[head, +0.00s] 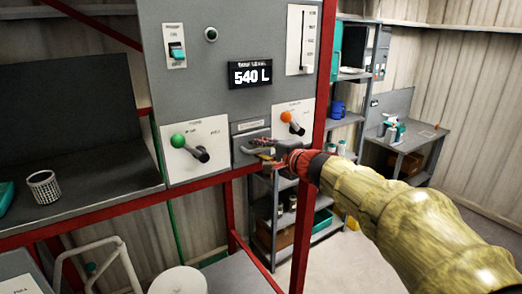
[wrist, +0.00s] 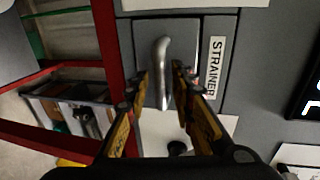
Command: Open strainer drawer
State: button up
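The strainer drawer (wrist: 195,28) has a grey front set in the control panel, beside a white STRAINER label (wrist: 215,68). Its curved metal handle (wrist: 163,52) sticks out towards the wrist camera. In the head view the drawer (head: 250,134) sits low on the panel, partly hidden by my gripper (head: 262,152). In the wrist view the fingers of my gripper (wrist: 160,84) stand apart on either side of the handle. A gap shows beside the handle, so the gripper looks open around it. The drawer front looks about flush with the panel.
A red frame post (head: 324,75) stands right of the panel. A mesh cup (head: 44,187) is on the left shelf.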

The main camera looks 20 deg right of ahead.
jog(key=shift+c, duration=1.2)
grip_shut()
